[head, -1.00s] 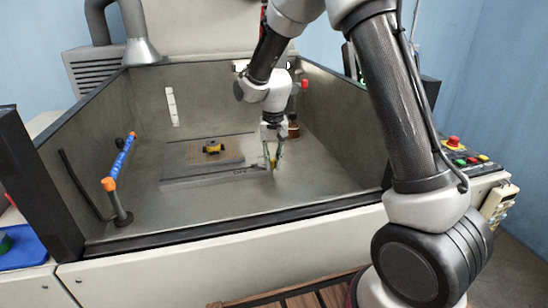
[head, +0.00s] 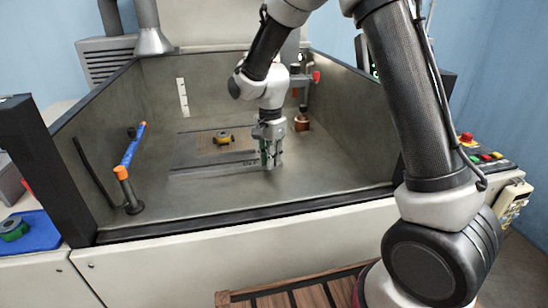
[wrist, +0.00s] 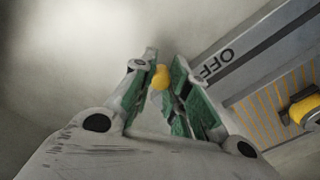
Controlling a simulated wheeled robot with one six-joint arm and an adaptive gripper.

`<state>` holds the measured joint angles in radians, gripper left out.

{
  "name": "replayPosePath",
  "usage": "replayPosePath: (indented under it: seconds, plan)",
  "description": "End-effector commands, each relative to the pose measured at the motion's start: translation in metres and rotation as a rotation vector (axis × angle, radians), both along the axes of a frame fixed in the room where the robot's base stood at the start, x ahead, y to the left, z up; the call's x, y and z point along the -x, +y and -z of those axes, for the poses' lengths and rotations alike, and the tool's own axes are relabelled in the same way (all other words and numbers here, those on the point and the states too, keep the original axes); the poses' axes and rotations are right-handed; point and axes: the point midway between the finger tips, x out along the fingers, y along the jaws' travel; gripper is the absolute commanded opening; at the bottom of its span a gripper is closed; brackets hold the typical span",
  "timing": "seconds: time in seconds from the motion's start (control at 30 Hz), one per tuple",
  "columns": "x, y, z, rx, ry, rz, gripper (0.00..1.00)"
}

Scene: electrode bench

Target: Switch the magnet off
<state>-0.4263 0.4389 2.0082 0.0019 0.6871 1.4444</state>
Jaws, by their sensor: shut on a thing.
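The magnet (head: 205,172) is a low grey slab with a yellow-striped top, lying on the tank floor. The wrist view shows its side (wrist: 262,62) with the letters OFF. My gripper (head: 271,162) is low at the slab's right front end, fingers pointing down. In the wrist view, its green-padded fingers (wrist: 163,82) are shut on a yellow knob (wrist: 161,77) beside the OFF letters. Whether the knob belongs to the magnet's lever is hidden by the fingers. The head view does not show the knob.
A yellow and black part (head: 223,138) sits on the magnet, also in the wrist view (wrist: 304,109). Tank walls surround the slab, with a front rim (head: 250,215). A blue hose with orange ends (head: 132,147) stands at left. The front tank floor is clear.

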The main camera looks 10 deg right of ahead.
Motion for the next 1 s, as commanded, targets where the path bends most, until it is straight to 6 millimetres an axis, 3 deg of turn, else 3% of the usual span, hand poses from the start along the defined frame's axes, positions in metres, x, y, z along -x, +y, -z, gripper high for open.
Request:
replayPosePath:
  seconds: [0.77, 0.8, 0.9, 1.0]
  plan:
    - [-0.0017, 0.0064, -0.0012, -0.001, -0.005, 0.094, 0.00]
    - [-0.0017, 0.0064, -0.0012, -0.001, -0.005, 0.094, 0.23]
    - [-0.0014, 0.0064, -0.0010, -0.001, -0.004, 0.094, 0.40]
    - [-0.0010, 0.0062, -0.0007, 0.000, -0.003, 0.094, 0.40]
